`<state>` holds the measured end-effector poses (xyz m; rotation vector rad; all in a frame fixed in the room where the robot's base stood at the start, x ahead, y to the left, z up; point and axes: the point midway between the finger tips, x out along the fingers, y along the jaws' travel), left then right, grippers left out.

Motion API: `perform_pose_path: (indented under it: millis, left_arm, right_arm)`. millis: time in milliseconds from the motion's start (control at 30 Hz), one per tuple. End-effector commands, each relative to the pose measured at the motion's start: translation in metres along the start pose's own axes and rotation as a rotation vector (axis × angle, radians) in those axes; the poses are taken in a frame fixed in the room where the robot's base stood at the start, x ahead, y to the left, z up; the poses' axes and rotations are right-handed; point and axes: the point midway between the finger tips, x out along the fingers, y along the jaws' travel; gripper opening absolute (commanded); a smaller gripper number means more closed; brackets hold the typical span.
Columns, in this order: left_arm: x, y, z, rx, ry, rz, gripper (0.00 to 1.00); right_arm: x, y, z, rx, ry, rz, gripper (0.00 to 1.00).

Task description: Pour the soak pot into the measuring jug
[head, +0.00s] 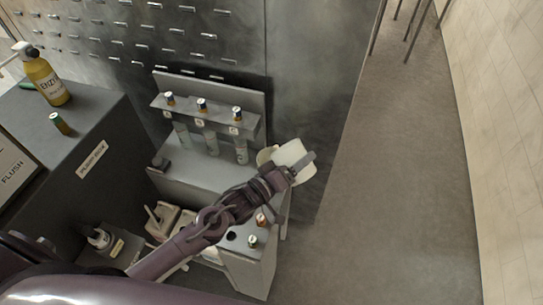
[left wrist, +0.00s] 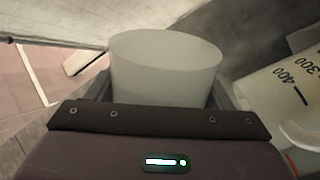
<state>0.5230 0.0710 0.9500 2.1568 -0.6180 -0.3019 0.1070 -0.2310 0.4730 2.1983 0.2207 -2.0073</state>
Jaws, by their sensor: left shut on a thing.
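The soak pot (head: 291,151), a plain whitish cup, is held in the air by my left gripper (head: 293,172), beyond the right end of the grey bench. The measuring jug (head: 265,156), cream coloured, shows partly behind the pot in the head view. In the left wrist view the jug (left wrist: 284,94), with marks 300 and 400, is close on the right, leaning relative to the pot. No stream of liquid shows. My right gripper is not in view.
A grey rack (head: 207,113) holds several small bottles above the bench. Small capped vials (head: 253,240) sit at the bench's front right. A yellow pump bottle (head: 46,78) stands on the dark cabinet at left. Open floor (head: 400,190) lies to the right.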

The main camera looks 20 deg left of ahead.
Motion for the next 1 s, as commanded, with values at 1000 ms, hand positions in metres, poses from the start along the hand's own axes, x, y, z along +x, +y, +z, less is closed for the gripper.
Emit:
perform_pose_path:
  millis: [1000]
  left_arm:
    - [0.000,-0.008,0.061,0.806,-0.001,0.000,0.48]
  right_arm:
    - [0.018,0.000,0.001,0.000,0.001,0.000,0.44]
